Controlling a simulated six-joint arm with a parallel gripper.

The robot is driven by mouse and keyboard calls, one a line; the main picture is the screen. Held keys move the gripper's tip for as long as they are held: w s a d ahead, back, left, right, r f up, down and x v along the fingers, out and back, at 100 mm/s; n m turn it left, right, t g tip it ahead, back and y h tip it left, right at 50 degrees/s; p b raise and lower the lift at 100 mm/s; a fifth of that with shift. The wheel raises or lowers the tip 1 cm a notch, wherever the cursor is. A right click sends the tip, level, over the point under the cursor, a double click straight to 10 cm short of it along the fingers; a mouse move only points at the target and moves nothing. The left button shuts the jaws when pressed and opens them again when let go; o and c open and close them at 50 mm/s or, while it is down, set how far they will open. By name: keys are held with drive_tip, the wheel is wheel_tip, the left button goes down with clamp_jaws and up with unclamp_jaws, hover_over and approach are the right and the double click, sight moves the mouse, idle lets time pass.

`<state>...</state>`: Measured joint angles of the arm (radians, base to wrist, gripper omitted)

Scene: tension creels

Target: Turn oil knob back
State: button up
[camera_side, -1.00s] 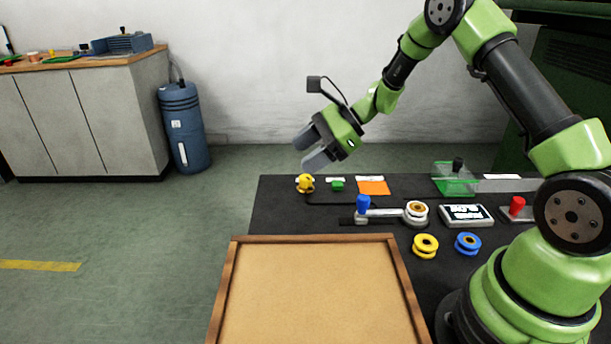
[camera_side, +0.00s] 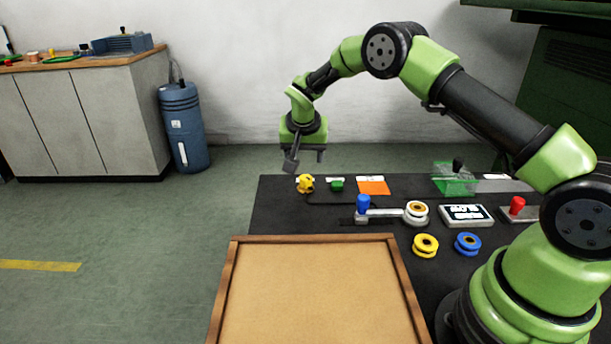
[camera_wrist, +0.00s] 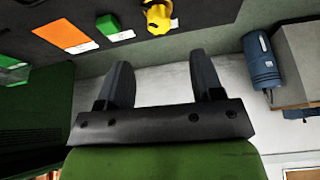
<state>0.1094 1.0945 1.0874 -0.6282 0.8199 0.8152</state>
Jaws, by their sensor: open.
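A yellow knob (camera_side: 305,183) sits near the back left corner of the black table; I take it as the oil knob. It also shows at the top of the wrist view (camera_wrist: 159,16), beyond my fingertips. My gripper (camera_side: 305,163) hangs above and behind the table's back edge, close to the yellow knob but apart from it. Its two fingers are spread with nothing between them, as the wrist view shows (camera_wrist: 163,72). The knob's turn angle cannot be read.
A green block (camera_side: 337,185) and an orange card (camera_side: 373,187) lie right of the knob. A blue-handled lever (camera_side: 363,204), a white-and-gold roller (camera_side: 416,209), a display (camera_side: 466,215) and a red-handled switch (camera_side: 517,207) stand further right. A wooden tray (camera_side: 318,290) is in front.

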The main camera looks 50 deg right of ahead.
sight(306, 177)
drive_tip(key=x, duration=0.8)
drive_tip(key=shift+d+f, duration=0.15)
drive_tip(key=shift+f, duration=0.15)
drive_tip(key=shift+c, duration=0.3)
drive_tip(key=c, duration=0.9)
drive_tip(key=shift+o, duration=0.2)
drive_tip(key=shift+n, duration=0.3)
drive_tip(key=n, duration=0.2)
drive_tip(key=n+t+y, duration=0.1)
drive_tip(key=n, duration=0.1)
drive_tip(key=shift+y, duration=0.3)
drive_tip(key=shift+d+n+y, duration=0.1)
drive_tip(key=shift+n+y, duration=0.8)
drive_tip(key=shift+n, duration=1.6)
drive_tip(key=shift+s+f, duration=0.1)
